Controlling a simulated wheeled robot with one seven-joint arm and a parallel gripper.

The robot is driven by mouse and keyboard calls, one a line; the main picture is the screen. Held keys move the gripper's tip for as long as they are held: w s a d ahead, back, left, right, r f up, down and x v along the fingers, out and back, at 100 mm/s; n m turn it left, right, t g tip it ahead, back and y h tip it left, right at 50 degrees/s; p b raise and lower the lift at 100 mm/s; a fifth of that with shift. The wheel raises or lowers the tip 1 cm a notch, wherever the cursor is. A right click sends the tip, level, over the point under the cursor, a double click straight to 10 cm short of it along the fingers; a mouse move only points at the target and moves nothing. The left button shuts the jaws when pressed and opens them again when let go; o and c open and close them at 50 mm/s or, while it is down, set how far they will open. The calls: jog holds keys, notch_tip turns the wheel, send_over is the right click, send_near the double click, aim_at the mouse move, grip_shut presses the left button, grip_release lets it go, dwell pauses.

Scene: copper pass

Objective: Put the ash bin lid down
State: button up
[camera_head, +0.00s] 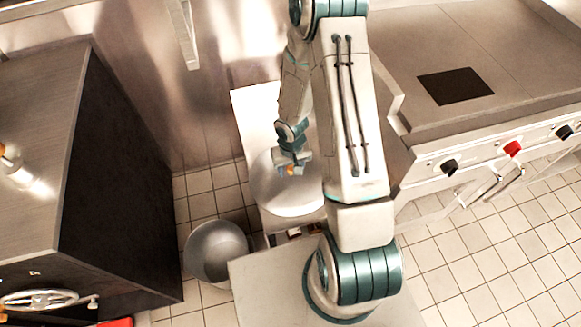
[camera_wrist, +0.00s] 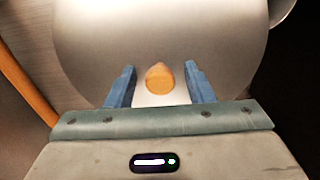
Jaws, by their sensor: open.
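A round grey metal lid (camera_head: 275,198) with a small orange knob is below my gripper (camera_head: 294,164) in the head view. In the wrist view the lid (camera_wrist: 110,45) fills much of the picture. Its orange knob (camera_wrist: 160,78) sits between my two blue fingertips, with a gap on each side. My gripper (camera_wrist: 160,84) is open. My arm hides part of the lid's right side in the head view. I cannot tell exactly what the lid rests on. A round grey metal bin (camera_head: 215,252) stands on the floor at lower left of the lid.
A dark-sided counter (camera_head: 112,170) with a metal top is at the left. A steel range (camera_head: 490,125) with black and red knobs is at the right. A white surface (camera_head: 254,112) is behind the lid. Tiled floor (camera_head: 203,205) shows between counter and lid.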

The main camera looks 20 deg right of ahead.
notch_tip(320, 180, up, 12)
jog(key=r+p, duration=0.1)
jog(key=p, duration=0.1)
notch_tip(320, 180, up, 13)
jog(key=t+h, duration=0.1)
jog(key=h, duration=0.1)
send_over(291, 168)
jog(key=s+d, duration=0.2)
jog(key=s, duration=0.2)
jog(key=s+a+r+t+y, duration=0.2)
jog(key=s+r, duration=0.8)
jog(key=shift+s+r, duration=0.15)
jog(key=shift+r, duration=0.2)
jog(key=shift+a, duration=0.1)
jog(key=shift+c, duration=0.3)
